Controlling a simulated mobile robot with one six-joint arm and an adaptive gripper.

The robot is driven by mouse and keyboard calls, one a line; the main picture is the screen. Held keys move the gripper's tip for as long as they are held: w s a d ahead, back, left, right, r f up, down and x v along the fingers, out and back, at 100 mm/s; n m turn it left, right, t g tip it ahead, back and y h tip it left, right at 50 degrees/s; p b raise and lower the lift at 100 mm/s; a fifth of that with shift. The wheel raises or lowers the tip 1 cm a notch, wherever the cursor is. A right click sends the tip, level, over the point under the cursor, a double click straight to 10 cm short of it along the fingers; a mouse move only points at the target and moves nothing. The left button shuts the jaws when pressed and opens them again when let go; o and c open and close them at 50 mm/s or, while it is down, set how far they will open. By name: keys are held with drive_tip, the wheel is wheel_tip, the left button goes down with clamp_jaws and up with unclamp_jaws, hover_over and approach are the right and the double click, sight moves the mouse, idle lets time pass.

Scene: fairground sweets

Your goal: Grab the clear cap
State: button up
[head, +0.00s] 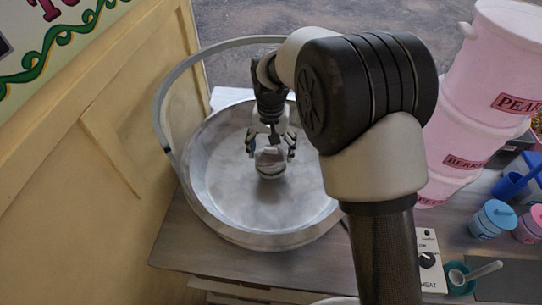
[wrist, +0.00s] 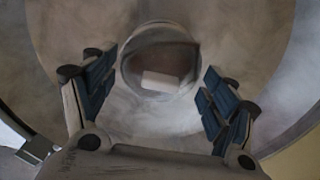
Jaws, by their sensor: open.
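The clear cap (wrist: 158,80) is a rounded, see-through piece at the middle of a wide metal bowl (head: 225,205). A pale rectangular patch shows on or through it in the wrist view. In the head view the cap (head: 271,168) shows just below my gripper (head: 271,148), partly covered by it. In the wrist view my gripper (wrist: 162,75) is open, with one blue-padded finger on each side of the cap. I cannot see either finger touching it. The wrist view does not clearly show how far above the cap the fingertips are.
The bowl's raised rim and a grey hoop (head: 163,105) surround the gripper. A cream panel (head: 110,150) stands close on the left. Pink tubs (head: 490,70), small blue and pink jars, and a heat control box (head: 429,262) are on the right. The bowl floor around the cap looks clear.

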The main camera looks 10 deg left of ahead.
drive_tip(key=shift+s+r, duration=0.1)
drive_tip(key=shift+r, duration=0.05)
drive_tip(key=shift+c, duration=1.1)
drive_tip(key=c, duration=1.2)
